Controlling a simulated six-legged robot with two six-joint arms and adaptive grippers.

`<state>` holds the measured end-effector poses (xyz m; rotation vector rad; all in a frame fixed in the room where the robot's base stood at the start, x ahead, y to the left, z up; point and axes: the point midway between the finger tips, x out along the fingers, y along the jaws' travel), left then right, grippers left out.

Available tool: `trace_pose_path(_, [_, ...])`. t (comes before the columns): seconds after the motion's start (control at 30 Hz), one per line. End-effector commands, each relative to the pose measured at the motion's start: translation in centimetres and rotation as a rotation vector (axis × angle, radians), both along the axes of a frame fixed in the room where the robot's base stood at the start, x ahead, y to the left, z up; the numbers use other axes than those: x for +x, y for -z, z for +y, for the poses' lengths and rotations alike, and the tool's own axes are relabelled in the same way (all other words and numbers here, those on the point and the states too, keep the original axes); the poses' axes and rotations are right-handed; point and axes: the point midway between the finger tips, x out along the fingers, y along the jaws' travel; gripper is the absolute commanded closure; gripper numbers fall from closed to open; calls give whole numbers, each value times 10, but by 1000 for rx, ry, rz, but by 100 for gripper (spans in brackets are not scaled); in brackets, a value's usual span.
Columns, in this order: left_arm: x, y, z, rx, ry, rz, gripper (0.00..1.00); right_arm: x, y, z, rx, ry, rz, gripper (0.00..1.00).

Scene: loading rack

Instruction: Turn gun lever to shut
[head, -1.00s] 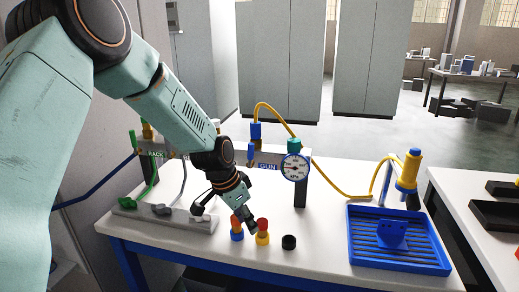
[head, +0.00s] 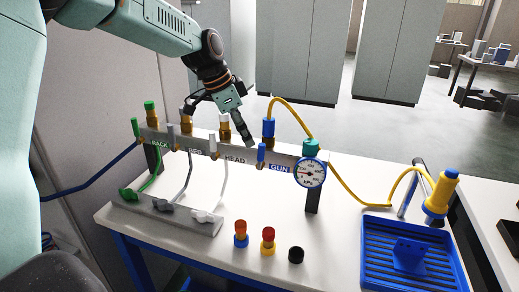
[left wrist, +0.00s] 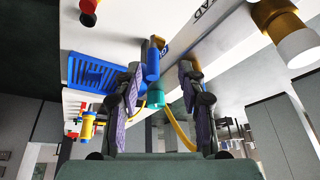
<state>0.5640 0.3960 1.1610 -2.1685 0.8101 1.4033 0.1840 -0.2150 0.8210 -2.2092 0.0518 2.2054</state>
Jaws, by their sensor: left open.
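The blue gun lever (head: 261,153) stands about upright on the front of the grey manifold (head: 190,146), just left of the blue GUN label (head: 280,168). My left gripper (head: 218,122) is open and empty above the manifold near the HEAD section, left of the lever. One finger is close to the lever but appears apart from it. In the left wrist view, my open fingers (left wrist: 160,75) frame blue parts by the GUN label; I cannot tell clearly which is the lever and which the hose fitting. My right gripper is not in view.
A blue hose fitting (head: 268,128) with a yellow hose (head: 296,112) rises behind the lever. A pressure gauge (head: 310,172) stands to its right. Several other levers and brass fittings line the manifold's left part. Capped fittings, a blue tray (head: 375,268) and a yellow-handled gun (head: 440,195) stand on the bench.

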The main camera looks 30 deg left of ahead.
Motion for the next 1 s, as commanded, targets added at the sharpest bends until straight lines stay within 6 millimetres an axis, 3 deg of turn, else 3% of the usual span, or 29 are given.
trace_pose_path(0.17, [-1,8,-3,2,7,2,60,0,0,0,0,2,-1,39])
trace_pose_path(0.6, [17,64,-18,3,6,1,60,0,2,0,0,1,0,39])
trace_pose_path(1.0, [22,70,-20,2,6,-1,61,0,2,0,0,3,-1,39])
